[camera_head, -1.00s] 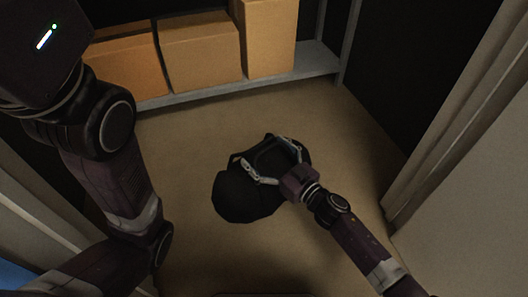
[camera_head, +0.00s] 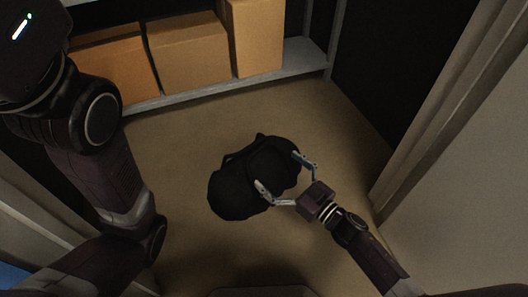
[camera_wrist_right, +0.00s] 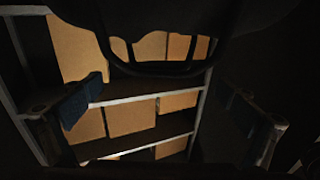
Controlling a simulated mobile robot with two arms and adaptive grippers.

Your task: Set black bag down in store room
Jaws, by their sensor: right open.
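The black bag (camera_head: 240,182) rests on the brown floor of the store room, in the middle of the head view. My right gripper (camera_head: 283,174) is open, with its fingers spread at the bag's near right side. The gripper's palm stands a little clear of the bag. In the right wrist view the dark bag with its looped handle (camera_wrist_right: 155,68) hangs across the top, between and beyond the two spread fingers. Whether a fingertip still touches the bag cannot be told. My left arm is along the left of the head view, but its gripper is out of view.
A grey metal shelf (camera_head: 215,88) with cardboard boxes (camera_head: 188,50) stands at the back. Door frame parts and a pale wall (camera_head: 470,190) border the right side. The floor (camera_head: 330,120) around the bag is clear.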

